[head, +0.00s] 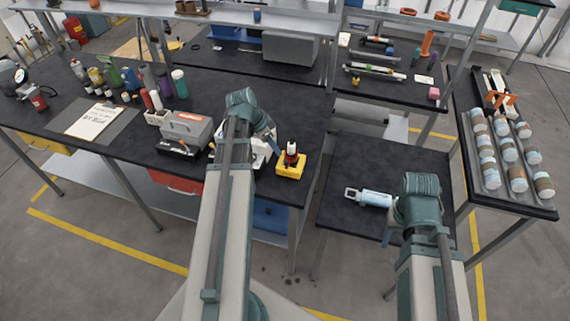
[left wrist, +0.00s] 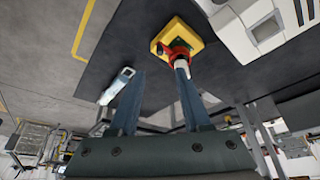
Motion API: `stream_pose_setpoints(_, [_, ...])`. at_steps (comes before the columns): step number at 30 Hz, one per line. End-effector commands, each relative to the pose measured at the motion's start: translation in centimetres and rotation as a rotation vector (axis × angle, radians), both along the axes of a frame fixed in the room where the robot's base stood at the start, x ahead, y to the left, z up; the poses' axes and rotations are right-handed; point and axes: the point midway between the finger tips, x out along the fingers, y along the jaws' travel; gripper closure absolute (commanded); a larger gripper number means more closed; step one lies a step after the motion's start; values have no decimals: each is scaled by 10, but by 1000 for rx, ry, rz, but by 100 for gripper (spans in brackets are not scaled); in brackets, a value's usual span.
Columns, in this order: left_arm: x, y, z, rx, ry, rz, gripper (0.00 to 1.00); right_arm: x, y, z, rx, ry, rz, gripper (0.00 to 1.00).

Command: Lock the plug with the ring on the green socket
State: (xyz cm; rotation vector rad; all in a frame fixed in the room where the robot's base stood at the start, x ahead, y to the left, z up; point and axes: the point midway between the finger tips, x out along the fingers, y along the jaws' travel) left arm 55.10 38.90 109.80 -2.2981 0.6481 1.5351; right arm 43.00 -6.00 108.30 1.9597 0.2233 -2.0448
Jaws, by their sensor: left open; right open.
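A yellow base (head: 289,171) stands near the right front corner of the long dark table. A red ring (left wrist: 178,53) sits on it around a pale plug (left wrist: 182,64), and a bit of the green socket (left wrist: 188,46) shows beside the ring. In the head view the upright plug (head: 291,147) shows on the base. My left gripper (left wrist: 160,71) is open, with one finger close to the plug and the other off to its side; nothing is held. Whether that finger touches the plug, I cannot tell. My right gripper (head: 388,236) is open over the small table, mostly hidden by its arm.
A grey toolbox (head: 186,130) and a white machine (left wrist: 250,28) stand near the base. The small table's front is clear.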

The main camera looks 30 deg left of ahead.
Motion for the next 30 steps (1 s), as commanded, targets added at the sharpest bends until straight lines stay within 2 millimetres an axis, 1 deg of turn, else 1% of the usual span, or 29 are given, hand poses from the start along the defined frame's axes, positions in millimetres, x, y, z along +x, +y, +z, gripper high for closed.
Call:
stream_pose_setpoints(1, [3, -1, -13, 0, 0, 0, 52, 0, 0, -13, 0, 0, 2, 50])
stream_pose_setpoints(18, [31, -19, -94, 0, 0, -1, 52, 0, 0, -94, -2, 0, 8, 50])
stream_pose_setpoints(21, [35, -21, -102, 0, 0, 0, 52, 0, 0, -102, -2, 0, 8, 50])
stream_pose_setpoints(24, [37, -22, -107, 0, 0, 1, 52, 0, 0, -107, -2, 0, 8, 50])
stream_pose_setpoints(30, [38, -23, -106, 0, 0, 1, 52, 0, 0, -106, -2, 0, 7, 50])
